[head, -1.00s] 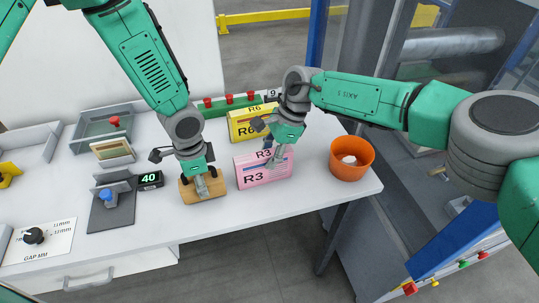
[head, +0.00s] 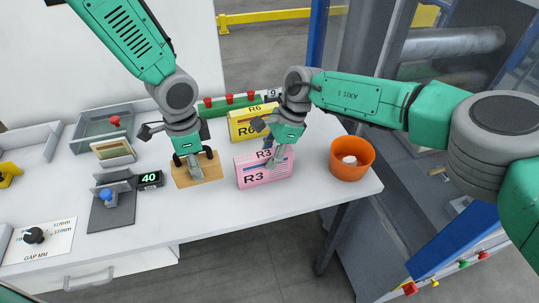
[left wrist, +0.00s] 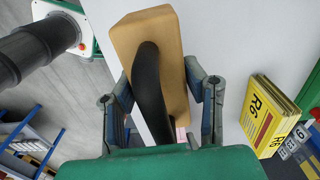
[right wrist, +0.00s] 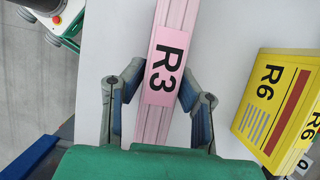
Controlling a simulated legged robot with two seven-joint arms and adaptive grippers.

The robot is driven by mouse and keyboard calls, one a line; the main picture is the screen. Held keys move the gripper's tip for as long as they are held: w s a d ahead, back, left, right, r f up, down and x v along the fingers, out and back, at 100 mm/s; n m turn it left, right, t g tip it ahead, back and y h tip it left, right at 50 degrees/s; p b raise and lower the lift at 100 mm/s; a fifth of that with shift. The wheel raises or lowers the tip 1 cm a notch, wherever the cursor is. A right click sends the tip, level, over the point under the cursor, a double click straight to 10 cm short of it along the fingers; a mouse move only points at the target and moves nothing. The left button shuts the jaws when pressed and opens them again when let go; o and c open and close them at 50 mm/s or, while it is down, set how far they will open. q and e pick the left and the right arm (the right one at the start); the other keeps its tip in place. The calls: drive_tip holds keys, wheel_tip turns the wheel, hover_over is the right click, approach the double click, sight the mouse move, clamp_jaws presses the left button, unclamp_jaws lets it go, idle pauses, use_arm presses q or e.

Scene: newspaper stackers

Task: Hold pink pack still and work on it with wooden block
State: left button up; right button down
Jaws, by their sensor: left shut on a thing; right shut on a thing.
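The pink pack (head: 262,176), labelled R3, stands on the white table. My right gripper (head: 276,158) is shut on it from above; in the right wrist view the pack's pink top (right wrist: 168,68) lies between the fingers. The wooden block (head: 208,173), with a black handle, is left of the pack, with a small gap between them in the head view. My left gripper (head: 190,161) is shut on the block's handle (left wrist: 148,85); the tan block (left wrist: 140,35) fills the space beyond the fingers. Whether the block touches the table is unclear.
A yellow R6 pack (head: 242,125) stands behind the pink pack. An orange bowl (head: 350,171) is at the right table edge. A display reading 40 (head: 150,179) and a grey fixture with a blue knob (head: 112,212) are left of the block. The table front is clear.

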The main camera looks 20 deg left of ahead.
drive_tip(key=shift+s+f, duration=0.1)
drive_tip(key=shift+f, duration=0.05)
drive_tip(key=c, duration=1.1)
unclamp_jaws()
drive_tip(key=shift+c, duration=0.2)
use_arm(q)
drive_tip(key=shift+w+a, duration=0.1)
use_arm(e)
drive_tip(key=shift+a, duration=0.1)
drive_tip(key=v, duration=1.2)
drive_tip(key=shift+w+a, duration=0.15)
drive_tip(key=shift+w, duration=0.05)
